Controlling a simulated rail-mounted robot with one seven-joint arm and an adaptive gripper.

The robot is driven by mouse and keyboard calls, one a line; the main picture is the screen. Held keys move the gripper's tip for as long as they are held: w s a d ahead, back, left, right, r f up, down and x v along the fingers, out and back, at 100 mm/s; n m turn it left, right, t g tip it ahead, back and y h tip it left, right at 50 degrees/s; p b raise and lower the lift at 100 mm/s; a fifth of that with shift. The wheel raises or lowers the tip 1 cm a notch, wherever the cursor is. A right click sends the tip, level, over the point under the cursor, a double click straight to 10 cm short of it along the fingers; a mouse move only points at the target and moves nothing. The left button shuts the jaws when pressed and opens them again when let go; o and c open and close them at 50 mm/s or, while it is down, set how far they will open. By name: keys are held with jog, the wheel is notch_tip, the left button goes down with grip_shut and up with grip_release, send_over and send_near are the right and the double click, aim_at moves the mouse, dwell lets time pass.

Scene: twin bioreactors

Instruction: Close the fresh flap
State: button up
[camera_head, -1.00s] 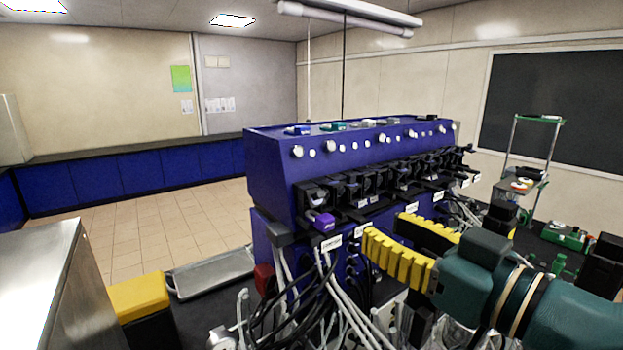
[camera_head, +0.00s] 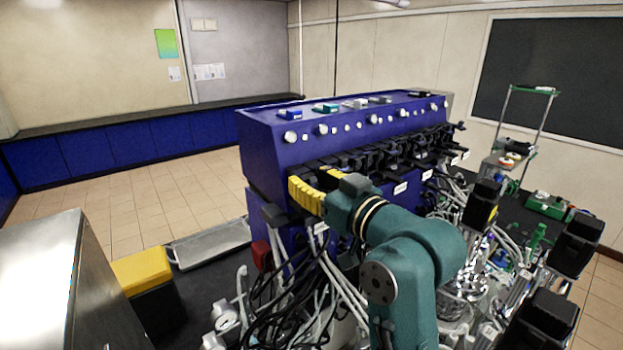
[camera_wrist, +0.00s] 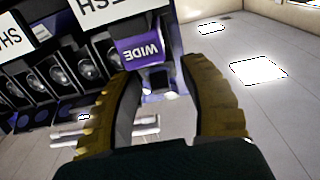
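My gripper (camera_head: 306,182) has yellow fingers and is at the near end of the row of black pump heads on the blue bioreactor cabinet (camera_head: 262,150). In the wrist view, my gripper (camera_wrist: 160,70) is open, its two fingers apart. A purple block marked "WIDE" (camera_wrist: 145,50) is just beyond and between the fingertips, with a small dark part below it. I cannot tell whether the fingers touch it. A white label ending in "SH" (camera_wrist: 98,10) is above it, partly cut off. Which part is the fresh flap, and how far it stands open, is unclear; the head view hides this spot.
More black pump heads with round faces (camera_wrist: 60,75) line up to the left in the wrist view. Dense cables and tubes (camera_head: 280,300) hang below the cabinet front. A yellow-topped box (camera_head: 140,267) and a metal tray (camera_head: 208,243) stand at the left. The floor behind is clear.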

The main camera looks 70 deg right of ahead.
grip_shut()
jog(key=shift+f, duration=0.2)
jog(key=shift+f+t+b, duration=0.25)
jog(key=shift+t+b, duration=0.05)
jog(key=shift+b, duration=0.95)
jog(key=t+b, duration=0.1)
jog(key=b, duration=0.2)
jog(key=f+t+h+b, duration=0.1)
jog(key=b, duration=0.2)
jog(key=shift+w+h, duration=0.1)
jog(key=shift+h, duration=0.2)
jog(key=t+b, duration=0.1)
jog(key=b, duration=0.2)
jog(key=t+h+b, duration=0.1)
jog(key=b, duration=0.2)
jog(key=shift+w+d+r+t, duration=0.15)
jog(key=shift+t, duration=0.25)
jog(key=shift+r+h+b, duration=0.15)
jog(key=shift+h+b, duration=0.25)
jog(key=shift+r+t, duration=0.15)
jog(key=shift+t, duration=0.15)
